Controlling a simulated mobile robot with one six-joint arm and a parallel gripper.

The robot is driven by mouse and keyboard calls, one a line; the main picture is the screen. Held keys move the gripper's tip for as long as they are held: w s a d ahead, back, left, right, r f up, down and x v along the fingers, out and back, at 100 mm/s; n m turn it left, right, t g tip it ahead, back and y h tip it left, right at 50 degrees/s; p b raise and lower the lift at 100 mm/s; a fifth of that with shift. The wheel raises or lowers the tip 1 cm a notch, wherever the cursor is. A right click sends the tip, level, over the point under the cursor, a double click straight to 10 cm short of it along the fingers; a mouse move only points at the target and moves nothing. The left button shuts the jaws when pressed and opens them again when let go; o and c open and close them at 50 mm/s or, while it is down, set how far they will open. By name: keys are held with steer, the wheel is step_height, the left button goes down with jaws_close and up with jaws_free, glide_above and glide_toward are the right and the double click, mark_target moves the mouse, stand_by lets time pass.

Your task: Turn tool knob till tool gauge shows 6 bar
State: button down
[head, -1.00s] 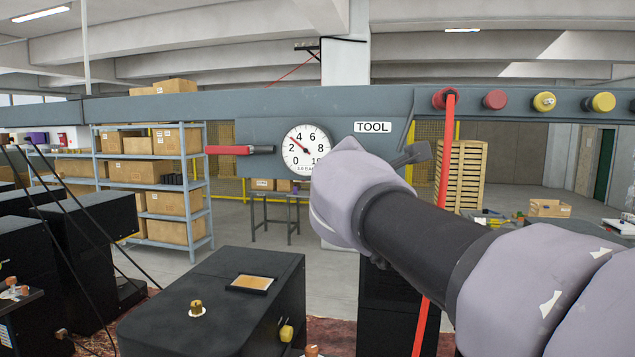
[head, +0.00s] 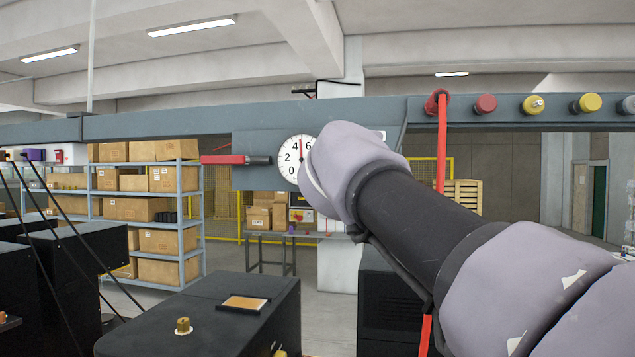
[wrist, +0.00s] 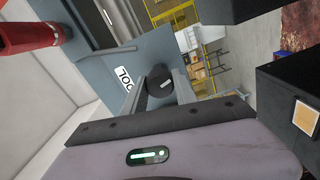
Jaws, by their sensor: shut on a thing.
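The tool gauge (head: 299,159) is a round white dial on the blue-grey panel, partly covered by my arm on its right. Its needle points almost straight up, between 4 and 6, at about 5. The tool knob (wrist: 159,79) is dark and round with a white mark, on the panel by the TOOL label (wrist: 123,78). My gripper (wrist: 162,82) is shut on the knob, one finger on each side. In the head view my arm hides the knob, the fingers and most of the label.
A red-handled valve (head: 225,160) sticks out left of the gauge. A red hose (head: 441,150) hangs right of the panel, beside red and yellow caps (head: 486,104) on the beam. A black machine (head: 215,310) stands below. Shelves with boxes (head: 150,210) are behind.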

steer(key=shift+m+b, duration=0.6)
steer(key=shift+m, duration=0.6)
steer(key=c, duration=1)
jaws_free()
